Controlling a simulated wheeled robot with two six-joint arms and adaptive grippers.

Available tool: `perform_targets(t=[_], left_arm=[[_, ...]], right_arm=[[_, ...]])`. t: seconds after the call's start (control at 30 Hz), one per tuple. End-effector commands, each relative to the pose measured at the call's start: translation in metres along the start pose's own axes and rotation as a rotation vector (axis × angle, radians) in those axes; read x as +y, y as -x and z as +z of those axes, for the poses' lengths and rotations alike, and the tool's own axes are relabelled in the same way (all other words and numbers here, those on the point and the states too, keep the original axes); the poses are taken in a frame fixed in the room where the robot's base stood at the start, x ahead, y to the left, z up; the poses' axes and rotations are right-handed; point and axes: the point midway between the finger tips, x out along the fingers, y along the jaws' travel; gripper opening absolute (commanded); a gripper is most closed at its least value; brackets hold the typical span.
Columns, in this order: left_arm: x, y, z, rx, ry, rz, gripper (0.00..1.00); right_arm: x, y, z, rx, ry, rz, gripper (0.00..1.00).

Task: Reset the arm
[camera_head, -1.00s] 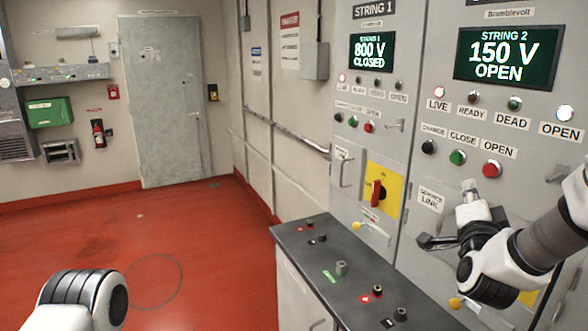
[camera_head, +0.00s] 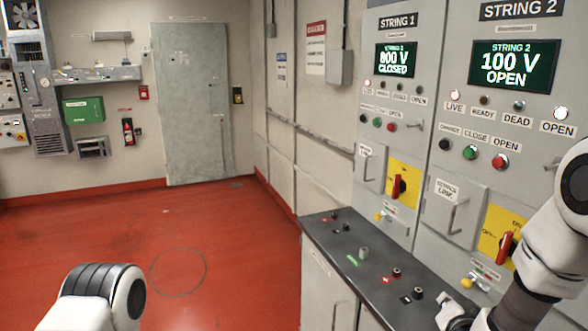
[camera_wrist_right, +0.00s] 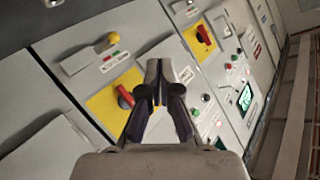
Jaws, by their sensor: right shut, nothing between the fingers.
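My right arm comes in from the right edge in the head view. Its gripper (camera_head: 453,310) is low by the bottom edge, at the near end of the dark console top, and is partly cut off. In the right wrist view the fingers (camera_wrist_right: 160,88) are together and empty, in front of the cabinet panels. A red switch handle on a yellow plate (camera_wrist_right: 118,103) shows behind them. Of my left arm only a white and black link shows at the bottom left of the head view; its gripper is out of frame.
String 1 cabinet (camera_head: 400,105) reads 800 V CLOSED. String 2 display (camera_head: 513,64) reads 100 V OPEN. Red rotary handles (camera_head: 398,187) sit on yellow plates. The console top (camera_head: 335,240) juts out below the cabinets. Red floor (camera_head: 220,240) is open to the left.

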Motion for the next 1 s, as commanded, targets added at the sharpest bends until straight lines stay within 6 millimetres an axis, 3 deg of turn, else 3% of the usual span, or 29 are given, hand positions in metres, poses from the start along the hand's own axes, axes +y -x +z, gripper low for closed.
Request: perform_targets(t=[0.03,0.17,0.3,0.43,0.5,0.63,1.0], left_arm=[[0.000,-0.001,0.000,0.000,0.000,0.000,0.40],[0.000,-0.001,0.000,0.001,0.000,0.000,0.40],[0.000,-0.001,0.000,0.001,0.000,0.000,0.40],[0.000,-0.001,0.000,0.001,0.000,0.000,0.40],[0.000,-0.001,0.000,0.000,0.000,0.000,0.40],[0.000,-0.001,0.000,0.000,0.000,0.000,0.40],[0.000,-0.002,0.000,0.001,0.000,0.000,0.40]], right_arm=[[0.019,0.002,0.035,-0.085,0.056,0.038,0.00],[0.079,0.028,0.133,-0.364,0.242,0.133,0.00],[0.145,0.086,0.227,-0.694,0.434,0.207,0.00],[0.196,0.156,0.289,-0.988,0.580,0.239,0.00],[0.214,0.187,0.308,-1.107,0.633,0.243,0.00],[0.229,0.217,0.323,-1.219,0.679,0.240,0.00],[0.230,0.219,0.323,-1.226,0.682,0.240,0.00]])
